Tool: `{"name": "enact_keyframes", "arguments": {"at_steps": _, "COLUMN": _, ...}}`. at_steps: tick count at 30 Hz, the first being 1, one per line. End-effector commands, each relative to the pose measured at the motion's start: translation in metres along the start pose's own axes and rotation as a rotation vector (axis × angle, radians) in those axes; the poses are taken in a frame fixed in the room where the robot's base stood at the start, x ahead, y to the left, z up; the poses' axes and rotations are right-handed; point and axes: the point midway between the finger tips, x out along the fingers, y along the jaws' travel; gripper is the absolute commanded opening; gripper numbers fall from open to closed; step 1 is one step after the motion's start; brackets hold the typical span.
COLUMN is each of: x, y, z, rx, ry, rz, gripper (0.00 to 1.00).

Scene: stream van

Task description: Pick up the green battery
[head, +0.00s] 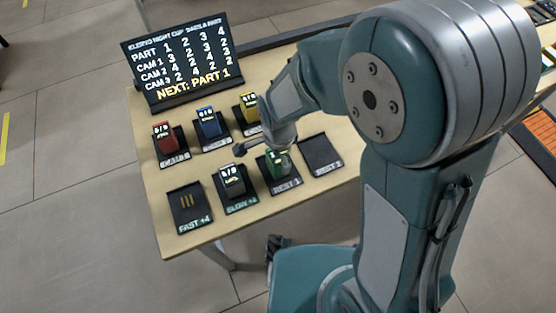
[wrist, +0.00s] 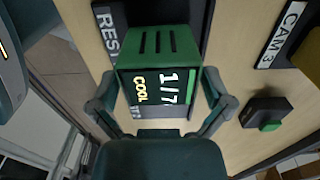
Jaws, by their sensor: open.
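The green battery (wrist: 160,50) stands between the two fingers of my gripper (wrist: 162,88) in the wrist view. Its face reads "COOL 1/7", and three dark slots show on its top. The fingers are open, one on each side of it; I cannot tell whether they touch it. In the head view the battery (head: 279,164) is on a dark pad (head: 288,185) at the table's front, partly hidden by my gripper (head: 272,142) above it.
A grey battery (head: 232,180) is left of the green one. An empty pad (head: 322,153) lies to the right. Red (head: 165,138), blue (head: 208,123) and yellow (head: 248,107) batteries stand behind, before a screen (head: 180,65). The far-left front pad (head: 189,206) is empty. A green-buttoned box (wrist: 267,111) is nearby.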

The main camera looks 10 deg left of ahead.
Motion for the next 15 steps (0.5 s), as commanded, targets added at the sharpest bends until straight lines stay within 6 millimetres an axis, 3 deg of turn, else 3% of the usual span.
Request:
{"name": "enact_keyframes", "arguments": {"at_steps": 5, "x": 0.0002, "y": -0.0007, "z": 0.0011, "rx": -0.001, "ry": 0.001, "rz": 0.000, "gripper": 1.00}}
{"name": "enact_keyframes", "arguments": {"at_steps": 9, "x": 0.0001, "y": -0.0006, "z": 0.0011, "rx": -0.001, "ry": 0.001, "rz": 0.000, "gripper": 0.38}}
{"name": "enact_keyframes", "arguments": {"at_steps": 10, "x": 0.0001, "y": -0.0006, "z": 0.0012, "rx": -0.001, "ry": 0.001, "rz": 0.000, "gripper": 0.27}}
{"name": "enact_keyframes", "arguments": {"at_steps": 15, "x": -0.0003, "y": -0.0007, "z": 0.0009, "rx": 0.000, "ry": 0.001, "rz": -0.001, "gripper": 0.27}}
